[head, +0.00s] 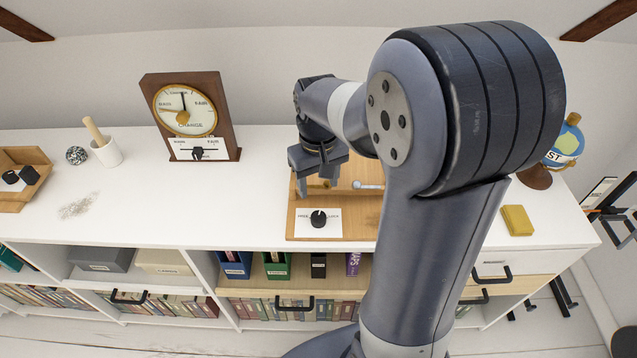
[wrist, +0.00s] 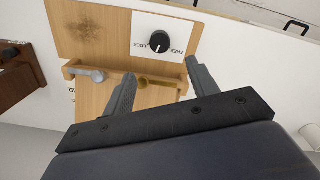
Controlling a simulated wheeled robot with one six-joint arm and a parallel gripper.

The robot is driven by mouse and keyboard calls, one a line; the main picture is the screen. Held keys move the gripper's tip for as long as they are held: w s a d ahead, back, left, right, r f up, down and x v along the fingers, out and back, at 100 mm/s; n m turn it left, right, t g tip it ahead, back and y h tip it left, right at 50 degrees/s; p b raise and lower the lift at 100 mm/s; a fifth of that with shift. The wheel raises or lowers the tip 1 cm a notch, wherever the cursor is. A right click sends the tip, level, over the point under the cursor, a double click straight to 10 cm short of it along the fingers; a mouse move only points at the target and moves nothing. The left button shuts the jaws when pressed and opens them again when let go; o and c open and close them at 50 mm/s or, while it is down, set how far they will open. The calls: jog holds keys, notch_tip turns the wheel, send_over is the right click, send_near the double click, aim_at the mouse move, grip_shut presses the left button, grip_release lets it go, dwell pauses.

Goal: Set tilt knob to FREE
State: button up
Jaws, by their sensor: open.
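The tilt knob (head: 319,218) is a round black knob with a white pointer mark, on a white card (head: 333,226) at the front of a wooden board. In the wrist view the knob (wrist: 159,42) is clear, and the card's FREE and LOCK labels appear upside down, FREE at right and LOCK at left. The pointer seems to lean toward LOCK; its exact setting is hard to read. My gripper (head: 316,186) is open and empty above the board, behind the knob in the head view. In the wrist view its fingertips (wrist: 160,67) are apart, not touching the knob.
A wooden ledge (wrist: 71,70) on the board carries a grey-headed peg (wrist: 97,76) and a brass piece (wrist: 145,81).

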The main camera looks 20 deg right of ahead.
aim_at(318, 216)
notch_tip(318, 216, down, 11)
jog(key=m+p, duration=0.3)
jog(key=m, duration=0.6)
dwell(0.4)
jog(key=shift+c, duration=0.5)
jog(key=c, duration=0.9)
